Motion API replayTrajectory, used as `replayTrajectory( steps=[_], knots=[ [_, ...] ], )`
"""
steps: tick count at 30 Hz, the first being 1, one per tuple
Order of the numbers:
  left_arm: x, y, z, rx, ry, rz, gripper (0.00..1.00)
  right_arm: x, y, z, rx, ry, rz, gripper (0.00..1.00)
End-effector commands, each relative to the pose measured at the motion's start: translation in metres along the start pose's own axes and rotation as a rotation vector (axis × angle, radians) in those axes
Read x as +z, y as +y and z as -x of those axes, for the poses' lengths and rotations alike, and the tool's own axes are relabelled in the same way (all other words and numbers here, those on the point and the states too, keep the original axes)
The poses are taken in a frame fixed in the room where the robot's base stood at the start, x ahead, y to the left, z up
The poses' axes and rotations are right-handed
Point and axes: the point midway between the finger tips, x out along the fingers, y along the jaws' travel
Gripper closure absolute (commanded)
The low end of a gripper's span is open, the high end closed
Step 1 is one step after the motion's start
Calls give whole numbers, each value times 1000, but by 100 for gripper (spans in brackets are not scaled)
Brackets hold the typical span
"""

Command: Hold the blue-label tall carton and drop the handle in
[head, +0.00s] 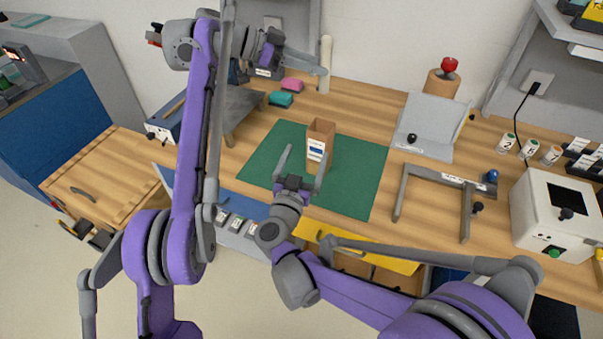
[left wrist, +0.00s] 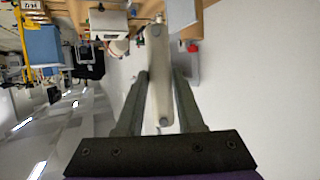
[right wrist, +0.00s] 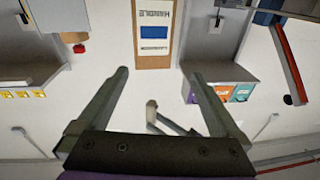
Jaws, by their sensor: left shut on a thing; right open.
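The tall carton (head: 319,145) stands upright and open-topped on a green mat (head: 362,180). Its white and blue label faces me; the carton also shows at the top of the right wrist view (right wrist: 153,60), with the word HANDLE on it. My right gripper (head: 304,160) is open, its fingers pointing at the carton, which lies beyond the fingertips. My left gripper (head: 318,70) is high, above and behind the carton, shut on a cream rod-like handle (head: 325,58). The handle hangs upright and shows between the fingers in the left wrist view (left wrist: 158,85).
Teal and pink blocks (head: 281,98) lie left of the mat at the back. A grey tilted stand (head: 428,125) and a grey frame (head: 445,178) stand to the right. A white box (head: 555,215) is at the far right. A yellow drawer front (head: 360,248) shows below the mat.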

Motion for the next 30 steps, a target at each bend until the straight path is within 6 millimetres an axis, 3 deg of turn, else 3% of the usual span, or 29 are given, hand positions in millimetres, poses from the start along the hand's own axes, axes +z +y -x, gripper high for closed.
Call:
replayTrajectory(
  steps=[4,11,24,30],
  knots=[
    [0,0,0,0,0,0,100,29,-4,10,108,-45,29,0],
    [0,0,0,0,0,0,100,45,-1,11,167,-77,52,0],
    [0,0,0,0,0,0,100,50,12,-65,168,-75,52,0],
    [0,0,0,0,0,0,100,51,16,-91,166,-75,51,0]
  ],
)
